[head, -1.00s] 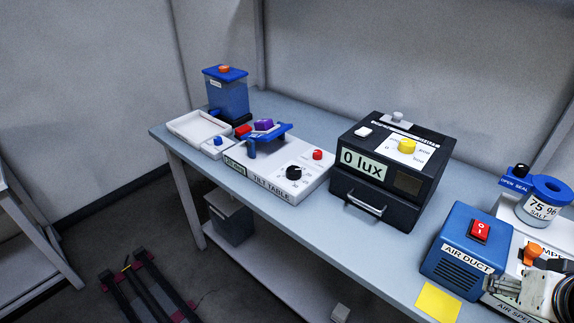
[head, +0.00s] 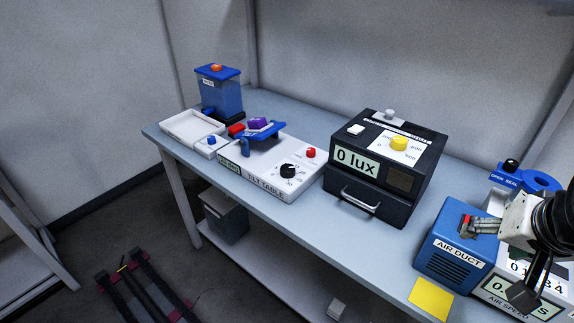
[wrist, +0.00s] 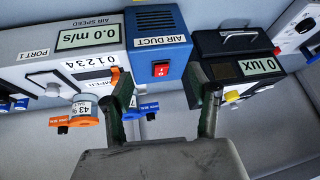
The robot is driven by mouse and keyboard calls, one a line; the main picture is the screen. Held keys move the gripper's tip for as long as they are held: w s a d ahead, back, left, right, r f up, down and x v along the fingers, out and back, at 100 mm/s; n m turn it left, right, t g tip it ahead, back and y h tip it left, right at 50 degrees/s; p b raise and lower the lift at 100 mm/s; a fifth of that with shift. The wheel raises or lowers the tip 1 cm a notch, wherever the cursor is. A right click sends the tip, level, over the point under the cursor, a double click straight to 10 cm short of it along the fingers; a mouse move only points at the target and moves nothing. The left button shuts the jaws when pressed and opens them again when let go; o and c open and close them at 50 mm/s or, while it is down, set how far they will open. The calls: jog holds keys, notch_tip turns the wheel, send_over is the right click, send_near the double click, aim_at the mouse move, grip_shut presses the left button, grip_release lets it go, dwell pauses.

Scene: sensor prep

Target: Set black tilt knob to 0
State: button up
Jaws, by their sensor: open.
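The black tilt knob (head: 288,171) sits on the front right of the white tilt table (head: 262,185), with a white pointer mark and small dial marks too fine to read. A black knob (wrist: 303,25) on a white unit also shows at the right edge of the upside-down wrist view.
The black lux box (head: 345,190), with a yellow knob and front handle, stands between the tilt table and the air duct box (head: 450,262). A red button (head: 311,153) and a blue tilting platform (head: 262,134) are near the black knob. A yellow note (head: 430,298) lies at the front edge.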

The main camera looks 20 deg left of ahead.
jog(key=w+a+r+m+g+p, duration=0.2)
jog(key=w+a+r, duration=0.4)
jog(key=w+a, duration=0.35)
jog(key=m+g+h+p, duration=0.1)
jog(key=m+g+p, duration=0.35)
jog(key=m, duration=0.25)
send_over(287, 168)
notch_tip(287, 168, down, 9)
notch_tip(287, 168, down, 13)
jog(key=shift+w+f, duration=0.1)
jog(key=shift+f, duration=0.05)
jog(key=shift+c, duration=0.2)
jog(key=c, duration=1.1)
